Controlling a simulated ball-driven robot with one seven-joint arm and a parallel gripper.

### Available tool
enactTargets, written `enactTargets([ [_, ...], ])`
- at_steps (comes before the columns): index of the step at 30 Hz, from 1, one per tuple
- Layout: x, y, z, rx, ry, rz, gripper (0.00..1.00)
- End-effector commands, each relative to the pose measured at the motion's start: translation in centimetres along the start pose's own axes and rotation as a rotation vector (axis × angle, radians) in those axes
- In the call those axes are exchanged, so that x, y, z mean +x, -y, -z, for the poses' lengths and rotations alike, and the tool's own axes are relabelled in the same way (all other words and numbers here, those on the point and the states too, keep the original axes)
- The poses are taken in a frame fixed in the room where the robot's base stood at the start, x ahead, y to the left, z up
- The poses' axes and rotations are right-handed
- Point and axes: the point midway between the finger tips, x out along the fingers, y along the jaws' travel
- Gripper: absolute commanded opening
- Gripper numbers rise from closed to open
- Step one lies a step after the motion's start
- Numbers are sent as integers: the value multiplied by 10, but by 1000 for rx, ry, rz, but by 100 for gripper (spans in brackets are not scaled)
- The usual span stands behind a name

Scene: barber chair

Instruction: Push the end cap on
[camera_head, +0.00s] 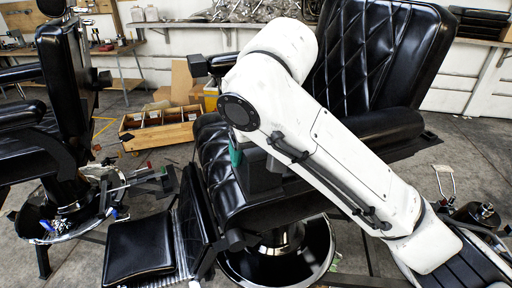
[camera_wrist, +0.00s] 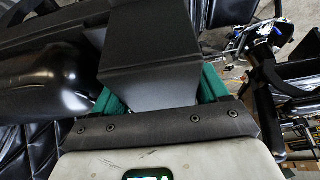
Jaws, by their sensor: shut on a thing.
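My gripper (camera_wrist: 158,92) has green fingers, one on each side of a dark grey, box-like piece that I take to be the end cap (camera_wrist: 150,62). It is shut on this piece. In the head view the cap (camera_head: 262,176) shows below my white arm, above the black chair seat (camera_head: 215,160), with one green finger of my gripper (camera_head: 238,153) beside it. In the wrist view a black padded armrest (camera_wrist: 45,78) and a dark bar lie to the left of the cap. I cannot tell whether the cap touches the bar. My arm hides much of the near armrest (camera_head: 385,128).
The far armrest ends in a black block (camera_head: 197,66). The quilted backrest (camera_head: 365,55) rises behind my arm. A footrest (camera_head: 140,248) sits at front left. A second chair (camera_head: 65,90) stands at left. A wooden crate (camera_head: 160,130) is on the floor behind.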

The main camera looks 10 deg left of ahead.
Motion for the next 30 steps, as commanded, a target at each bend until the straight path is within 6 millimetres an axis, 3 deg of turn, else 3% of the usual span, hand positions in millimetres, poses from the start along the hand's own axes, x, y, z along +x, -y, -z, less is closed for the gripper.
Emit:
enactTargets([
  [8, 6, 0, -2, 0, -1, 1, 37],
  [9, 5, 0, -2, 0, -1, 0, 78],
  [16, 5, 0, -2, 0, 0, 0, 100],
  [25, 4, 0, -2, 0, 0, -1, 100],
  [30, -12, 0, -1, -1, -4, -1, 100],
])
